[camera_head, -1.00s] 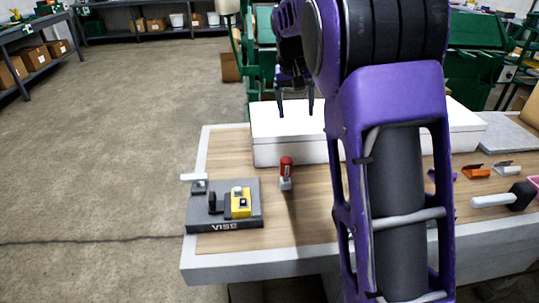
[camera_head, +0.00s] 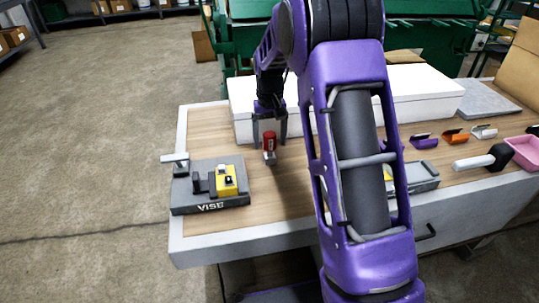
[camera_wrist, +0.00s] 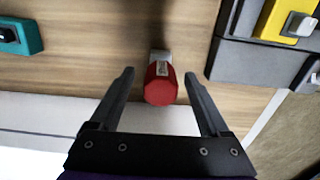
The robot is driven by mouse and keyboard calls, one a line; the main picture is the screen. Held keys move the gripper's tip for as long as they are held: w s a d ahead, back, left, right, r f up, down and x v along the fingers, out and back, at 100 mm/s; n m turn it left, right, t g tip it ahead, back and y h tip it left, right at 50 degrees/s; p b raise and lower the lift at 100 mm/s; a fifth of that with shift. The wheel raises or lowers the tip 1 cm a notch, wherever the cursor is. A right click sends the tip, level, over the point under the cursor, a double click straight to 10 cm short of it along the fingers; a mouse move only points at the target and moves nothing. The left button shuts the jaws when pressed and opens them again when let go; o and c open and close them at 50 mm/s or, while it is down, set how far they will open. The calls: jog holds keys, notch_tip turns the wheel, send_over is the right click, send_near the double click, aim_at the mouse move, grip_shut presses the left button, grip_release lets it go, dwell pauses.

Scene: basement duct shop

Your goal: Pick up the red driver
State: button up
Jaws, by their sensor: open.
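The red driver (camera_head: 269,142) stands upright on the wooden table, with a red upper part and a grey base. In the wrist view, the red driver (camera_wrist: 161,84) is seen from above, centred ahead of the fingers. My gripper (camera_head: 269,134) is open, with one finger on each side of the driver's upper part in the head view. In the wrist view, my gripper (camera_wrist: 157,82) shows a gap between each finger and the driver. Nothing is held.
A grey vise block (camera_head: 208,187) with a yellow part (camera_head: 227,180) sits to the left. A white box (camera_head: 240,108) stands behind the driver. Coloured clips (camera_head: 455,137), a mallet (camera_head: 484,158) and a pink tray (camera_head: 526,150) lie at right. A teal object (camera_wrist: 20,36) shows in the wrist view.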

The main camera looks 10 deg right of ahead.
aim_at(270, 155)
jog(key=shift+f+b, duration=0.4)
jog(key=shift+f, duration=2.4)
jog(key=shift+c, duration=0.3)
jog(key=shift+r, duration=0.1)
grip_shut()
